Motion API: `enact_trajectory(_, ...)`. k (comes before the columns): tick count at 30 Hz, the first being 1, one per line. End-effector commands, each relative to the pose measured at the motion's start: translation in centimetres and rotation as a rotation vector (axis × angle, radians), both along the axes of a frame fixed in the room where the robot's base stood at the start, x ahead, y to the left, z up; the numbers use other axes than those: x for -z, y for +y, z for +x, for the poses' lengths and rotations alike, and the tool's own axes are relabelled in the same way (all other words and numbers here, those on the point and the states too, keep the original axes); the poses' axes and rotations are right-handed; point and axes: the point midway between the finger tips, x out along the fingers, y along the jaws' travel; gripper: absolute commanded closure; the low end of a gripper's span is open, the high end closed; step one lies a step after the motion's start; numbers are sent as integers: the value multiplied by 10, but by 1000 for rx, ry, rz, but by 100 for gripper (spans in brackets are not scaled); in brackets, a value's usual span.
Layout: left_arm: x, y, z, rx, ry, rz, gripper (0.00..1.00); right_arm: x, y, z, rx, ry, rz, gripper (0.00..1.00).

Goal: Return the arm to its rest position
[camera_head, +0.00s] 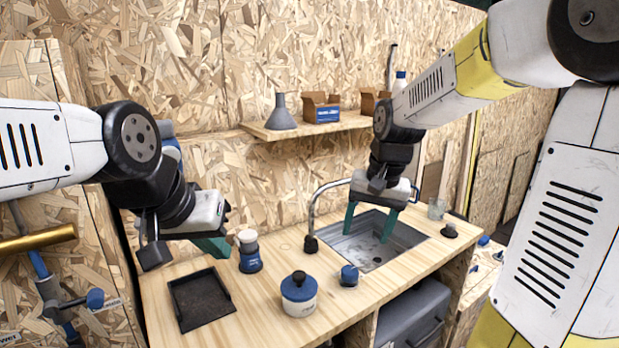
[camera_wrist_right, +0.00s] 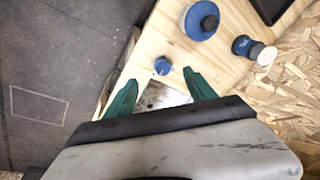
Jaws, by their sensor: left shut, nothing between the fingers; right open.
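My right gripper (camera_head: 370,228) is open and empty above the sink (camera_head: 405,238) in the head view. Its two green fingers are spread apart, and they also show in the right wrist view (camera_wrist_right: 160,92) with nothing between them. My left gripper (camera_head: 218,248) is shut and empty at the left, above the back of the counter, just left of a blue jar with a pale top (camera_head: 249,252). Its fingertips are partly hard to make out.
The wooden counter (camera_head: 250,312) holds a black tray (camera_head: 203,298), a white and blue canister (camera_head: 299,296) and a small blue knob-like item (camera_head: 349,275). A curved faucet (camera_head: 313,212) stands by the sink. A wall shelf (camera_head: 310,129) carries a funnel (camera_head: 281,113) and a cardboard box (camera_head: 320,108).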

Motion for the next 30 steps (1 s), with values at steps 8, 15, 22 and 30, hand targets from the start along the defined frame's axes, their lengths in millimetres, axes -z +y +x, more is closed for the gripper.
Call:
enact_trajectory(8, 0, 0, 0, 0, 0, 0, 100, -44, -10, -72, -106, -190, 27, 36)
enact_trajectory(15, 0, 0, 0, 0, 0, 0, 100, -56, -13, -124, -183, -333, 5, 36)
enact_trajectory(22, 0, 0, 0, 0, 0, 0, 100, -55, -13, -145, -218, -390, -16, 36)
enact_trajectory(30, 0, 0, 0, 0, 0, 0, 100, -55, -13, -146, -220, -394, -18, 44)
